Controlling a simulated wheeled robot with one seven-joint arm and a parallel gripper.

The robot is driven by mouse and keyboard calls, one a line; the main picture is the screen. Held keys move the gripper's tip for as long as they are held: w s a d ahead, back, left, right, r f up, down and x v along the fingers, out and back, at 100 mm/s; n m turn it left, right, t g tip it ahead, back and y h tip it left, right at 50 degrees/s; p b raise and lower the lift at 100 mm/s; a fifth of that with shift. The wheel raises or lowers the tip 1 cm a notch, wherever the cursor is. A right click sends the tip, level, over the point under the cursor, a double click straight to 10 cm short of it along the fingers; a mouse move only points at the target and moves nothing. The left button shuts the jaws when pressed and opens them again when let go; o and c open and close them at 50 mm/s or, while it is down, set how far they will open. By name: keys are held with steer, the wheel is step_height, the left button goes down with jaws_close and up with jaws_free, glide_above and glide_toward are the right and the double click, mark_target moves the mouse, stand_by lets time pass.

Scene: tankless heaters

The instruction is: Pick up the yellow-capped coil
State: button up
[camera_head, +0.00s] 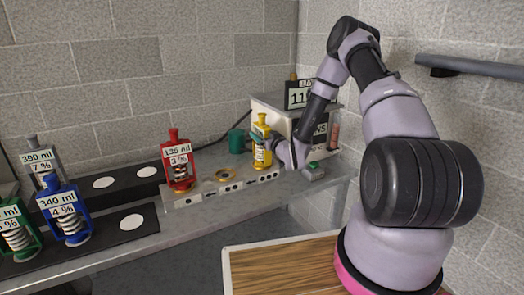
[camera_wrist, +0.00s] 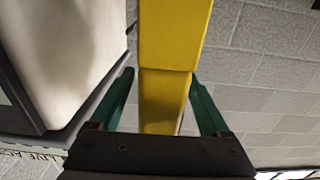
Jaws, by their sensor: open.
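The yellow-capped coil (camera_head: 262,149) stands upright at the right end of the grey slotted rack (camera_head: 225,184) in the head view. In the wrist view its yellow body (camera_wrist: 170,40) runs between the two green fingers. My gripper (camera_head: 264,136) is at the coil's upper part, coming from the right. In the wrist view my gripper (camera_wrist: 160,85) is open, with a finger on each side of the yellow part and gaps visible.
A red-capped coil (camera_head: 177,160) stands at the rack's left end. Blue (camera_head: 64,212), green (camera_head: 16,232) and grey (camera_head: 42,165) capped coils stand further left.

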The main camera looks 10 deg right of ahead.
jaws_close()
stand_by(1.4)
